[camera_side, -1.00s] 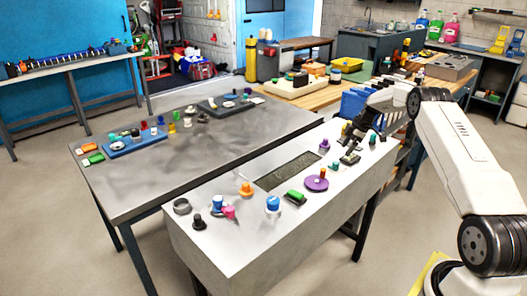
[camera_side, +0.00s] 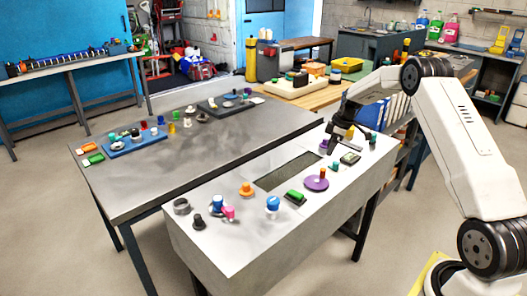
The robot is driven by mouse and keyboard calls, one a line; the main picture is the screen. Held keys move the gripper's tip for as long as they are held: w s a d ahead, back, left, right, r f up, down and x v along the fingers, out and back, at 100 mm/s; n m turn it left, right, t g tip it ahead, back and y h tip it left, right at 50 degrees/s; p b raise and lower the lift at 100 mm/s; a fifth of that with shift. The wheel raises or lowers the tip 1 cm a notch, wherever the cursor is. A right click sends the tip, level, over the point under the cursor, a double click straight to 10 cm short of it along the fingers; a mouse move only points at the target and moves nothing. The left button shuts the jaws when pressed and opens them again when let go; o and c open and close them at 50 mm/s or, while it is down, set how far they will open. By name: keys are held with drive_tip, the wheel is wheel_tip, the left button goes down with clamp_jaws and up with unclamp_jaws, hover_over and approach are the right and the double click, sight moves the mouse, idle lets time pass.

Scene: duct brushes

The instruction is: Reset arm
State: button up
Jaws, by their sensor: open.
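My gripper (camera_side: 336,139) is at the right part of the pale work box (camera_side: 235,255), over its far right end. It is open, and I see nothing held in it. A yellow piece (camera_side: 350,132) and a purple piece (camera_side: 324,145) show close to the fingers. I cannot tell whether the fingers touch either one. My arm comes in from the right, bent high at the elbow.
The box has a dark rectangular opening (camera_side: 288,172). Around it stand an orange knob (camera_side: 246,189), a blue-topped piece (camera_side: 273,204), a green brush (camera_side: 295,196) and a purple disc (camera_side: 316,184). A grey metal table (camera_side: 190,160) with a blue tray (camera_side: 134,146) lies to the left.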

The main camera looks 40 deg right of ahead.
drive_tip(key=s+a+r+m+h, duration=0.15)
drive_tip(key=s+a, duration=0.25)
drive_tip(key=a, duration=0.4)
drive_tip(key=s+a+r+m, duration=0.2)
drive_tip(key=s+a, duration=0.2)
drive_tip(key=a, duration=0.5)
drive_tip(key=s+a+r+m+h, duration=0.15)
drive_tip(key=s+a, duration=0.25)
drive_tip(key=a, duration=0.4)
drive_tip(key=s+a+m, duration=0.1)
drive_tip(key=s+a, duration=0.4)
drive_tip(key=s, duration=0.4)
drive_tip(key=shift+s+a+f+m+y, duration=0.3)
drive_tip(key=shift+a+f+m, duration=0.1)
drive_tip(key=shift+f, duration=0.05)
